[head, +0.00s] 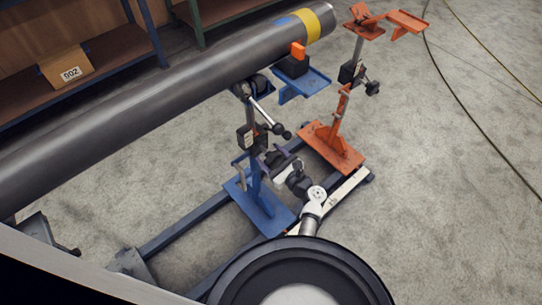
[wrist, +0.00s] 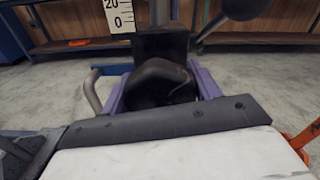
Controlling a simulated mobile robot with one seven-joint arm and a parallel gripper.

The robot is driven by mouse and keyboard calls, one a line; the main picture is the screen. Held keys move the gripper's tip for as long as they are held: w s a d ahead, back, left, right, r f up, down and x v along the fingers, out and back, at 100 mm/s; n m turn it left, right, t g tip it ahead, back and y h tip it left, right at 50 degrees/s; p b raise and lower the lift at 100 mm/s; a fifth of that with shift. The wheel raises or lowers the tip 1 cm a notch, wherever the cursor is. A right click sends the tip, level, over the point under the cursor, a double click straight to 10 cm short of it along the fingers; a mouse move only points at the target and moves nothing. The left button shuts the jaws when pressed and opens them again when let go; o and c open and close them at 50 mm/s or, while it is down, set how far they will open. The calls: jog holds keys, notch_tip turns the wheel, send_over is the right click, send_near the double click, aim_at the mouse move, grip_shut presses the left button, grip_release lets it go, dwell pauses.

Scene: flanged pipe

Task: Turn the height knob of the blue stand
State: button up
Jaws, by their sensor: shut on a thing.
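The blue stand (head: 262,208) stands upright below the grey pipe, with a black clamp block on its post. In the wrist view the black height knob (wrist: 158,82) sits in front of a dark block, between the two purple fingers. My gripper (head: 268,158) reaches the stand's post from the lower right, and it also shows in the wrist view (wrist: 160,92). It is shut on the knob, with a finger on each side. In the head view the knob is too small and covered to make out. A scale strip (wrist: 119,16) shows 20 and 0.
The long grey pipe (head: 150,105) with a yellow band crosses above the stand. An orange stand (head: 335,148) is close on the right. A blue floor rail (head: 190,222) runs along the base. Shelves with a box (head: 65,72) stand behind. Cables lie on open floor at right.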

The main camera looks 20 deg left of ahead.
jog(key=shift+n+b, duration=0.3)
jog(key=shift+s+f+n+b, duration=0.1)
jog(key=shift+n+b, duration=2.25)
jog(key=shift+n, duration=0.15)
jog(key=shift+s+f+n+b, duration=0.1)
jog(key=shift+n+b, duration=2.2)
jog(key=shift+n, duration=0.2)
jog(key=shift+r, duration=0.1)
jog(key=o, duration=1)
